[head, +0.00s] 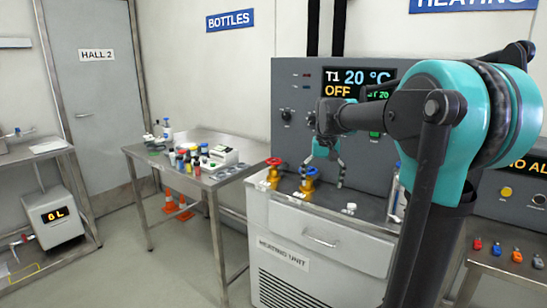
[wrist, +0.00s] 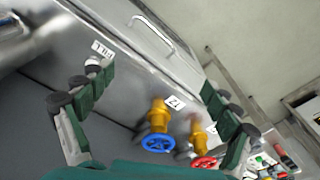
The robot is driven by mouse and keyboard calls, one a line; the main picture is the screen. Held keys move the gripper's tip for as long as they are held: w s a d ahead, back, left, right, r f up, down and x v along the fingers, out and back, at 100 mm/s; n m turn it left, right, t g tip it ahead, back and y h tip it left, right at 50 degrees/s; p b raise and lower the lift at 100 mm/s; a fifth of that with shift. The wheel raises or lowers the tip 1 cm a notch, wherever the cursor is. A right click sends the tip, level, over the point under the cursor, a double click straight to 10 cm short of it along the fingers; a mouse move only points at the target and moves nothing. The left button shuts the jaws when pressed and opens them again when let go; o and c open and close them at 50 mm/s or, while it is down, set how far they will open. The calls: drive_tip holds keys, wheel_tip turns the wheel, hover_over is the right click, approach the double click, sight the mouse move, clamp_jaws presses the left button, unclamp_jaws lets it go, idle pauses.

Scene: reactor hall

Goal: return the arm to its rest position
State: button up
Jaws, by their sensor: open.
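My arm, teal and black, reaches in from the right of the head view over the heating unit (head: 300,230). My gripper (head: 323,182) points down above the unit's top, beside the blue-wheeled valve (head: 307,182). In the wrist view my gripper (wrist: 155,85) has its fingers spread wide with nothing between them. The blue-wheeled valve (wrist: 157,128) and the red-wheeled valve (wrist: 200,150) show on their yellow bodies below the fingers' gap. I cannot tell from the head view how far the fingers are from the valve.
A control panel (head: 300,75) reading T1 20 °C OFF rises behind the unit. A steel table (head: 195,150) with bottles and a white device stands left of it. The floor between is clear.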

drive_tip(key=s+d+f+n+t, duration=0.1)
drive_tip(key=s+d+f+t, duration=0.1)
drive_tip(key=s+f, duration=2.1)
drive_tip(key=shift+s+d+t, duration=0.4)
drive_tip(key=shift+t, duration=0.1)
